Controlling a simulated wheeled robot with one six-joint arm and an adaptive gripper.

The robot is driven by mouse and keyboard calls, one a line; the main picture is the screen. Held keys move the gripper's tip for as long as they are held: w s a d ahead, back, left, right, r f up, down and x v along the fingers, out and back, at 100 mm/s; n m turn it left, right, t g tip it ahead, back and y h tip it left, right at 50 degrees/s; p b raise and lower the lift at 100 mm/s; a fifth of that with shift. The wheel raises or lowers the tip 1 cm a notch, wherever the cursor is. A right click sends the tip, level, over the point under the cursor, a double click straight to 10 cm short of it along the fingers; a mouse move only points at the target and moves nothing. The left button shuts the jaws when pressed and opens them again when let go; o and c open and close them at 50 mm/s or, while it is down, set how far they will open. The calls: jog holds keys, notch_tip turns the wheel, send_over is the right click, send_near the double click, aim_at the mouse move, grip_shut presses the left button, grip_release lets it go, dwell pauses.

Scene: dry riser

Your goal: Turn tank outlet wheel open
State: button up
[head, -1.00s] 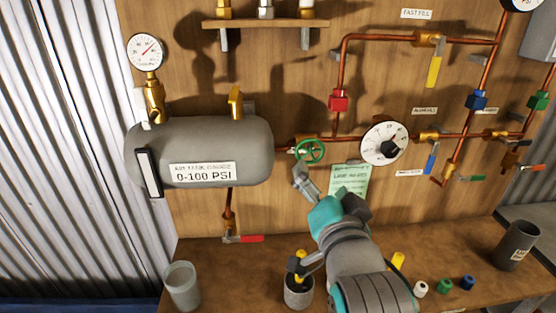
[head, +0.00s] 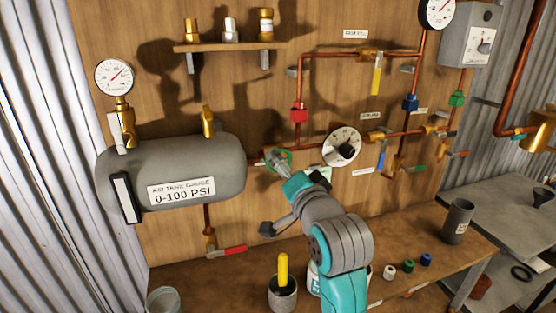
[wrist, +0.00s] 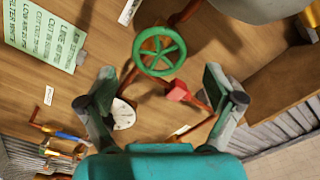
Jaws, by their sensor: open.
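The green tank outlet wheel (head: 286,154) is on the copper pipe just right of the grey air tank (head: 225,165), partly covered by my gripper in the head view. My gripper (head: 273,161) is in front of the wheel. In the wrist view the spoked wheel (wrist: 160,50) shows whole, centred beyond and between the two spread fingers of my gripper (wrist: 159,74). The fingers are open with nothing between them, and no contact with the wheel is visible. The gap left to the wheel is hard to tell.
A white dial (head: 342,146), red fitting (head: 299,113) and blue-handled valve (head: 382,158) sit right of the wheel. A green notice (wrist: 42,32) hangs close by. Below, the bench holds a cup with a yellow-handled tool (head: 283,270), small coloured caps and a dark cup (head: 457,220).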

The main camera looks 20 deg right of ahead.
jog(key=shift+w, duration=2.4)
jog(key=c, duration=1.1)
